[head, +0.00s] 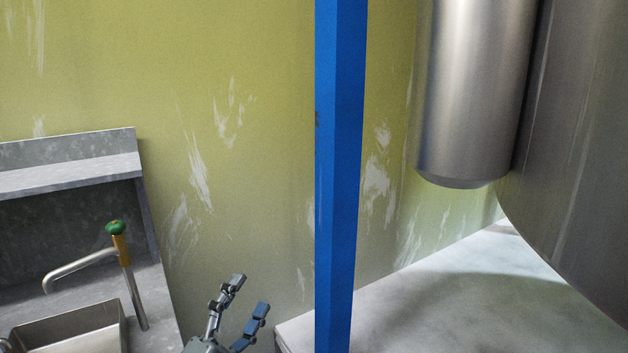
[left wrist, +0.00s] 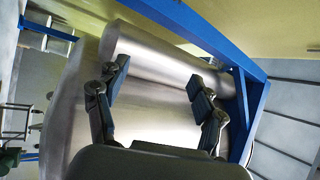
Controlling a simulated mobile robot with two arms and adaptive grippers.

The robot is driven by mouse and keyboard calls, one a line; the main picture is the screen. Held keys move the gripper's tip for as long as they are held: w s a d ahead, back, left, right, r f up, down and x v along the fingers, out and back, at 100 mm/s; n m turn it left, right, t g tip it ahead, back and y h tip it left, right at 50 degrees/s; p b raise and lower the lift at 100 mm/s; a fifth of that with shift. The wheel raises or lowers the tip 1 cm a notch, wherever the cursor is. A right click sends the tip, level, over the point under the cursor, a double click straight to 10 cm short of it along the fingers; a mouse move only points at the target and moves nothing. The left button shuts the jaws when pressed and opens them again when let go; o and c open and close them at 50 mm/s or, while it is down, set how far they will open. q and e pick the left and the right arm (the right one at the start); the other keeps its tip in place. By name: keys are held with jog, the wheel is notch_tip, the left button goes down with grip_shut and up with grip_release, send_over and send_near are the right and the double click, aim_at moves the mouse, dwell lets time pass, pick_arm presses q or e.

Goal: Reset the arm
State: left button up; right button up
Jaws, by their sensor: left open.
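My left gripper (head: 250,300) shows at the bottom of the head view, left of the blue post. Its two fingers are spread and point up, with nothing between them. In the left wrist view the same gripper (left wrist: 164,82) is open and empty in front of large steel cylinders (left wrist: 150,110). I cannot tell how far it is from them. My right gripper is in neither view.
A blue post (head: 338,180) stands upright beside my left gripper. Steel vessels (head: 475,90) hang over a pale slab (head: 460,300) at the right. A sink (head: 75,330) with a green-topped tap (head: 122,260) is at the left, before a yellow-green wall (head: 230,110).

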pick_arm(q)
jog(key=s+a+f+n+g+y, duration=0.45)
jog(key=f+n, duration=0.25)
jog(key=f, duration=0.3)
jog(key=s+a+f+n+g+y, duration=0.4)
jog(key=a+f+n+y, duration=0.2)
jog(key=f+n, duration=0.3)
jog(key=s+d+f+n+g+h, duration=0.1)
jog(key=s+f+g, duration=0.4)
jog(key=s, duration=0.4)
jog(key=s+f+n+g+h, duration=0.1)
jog(key=s+f+g, duration=0.2)
jog(key=s+f, duration=0.45)
jog(key=s+f+g, duration=0.2)
jog(key=s+f, duration=0.1)
jog(key=f, duration=2.1)
jog(key=s+a+f, duration=0.2)
jog(key=s+f, duration=1.5)
jog(key=shift+a+g, duration=0.35)
jog(key=shift+a, duration=0.05)
jog(key=shift+y, duration=0.25)
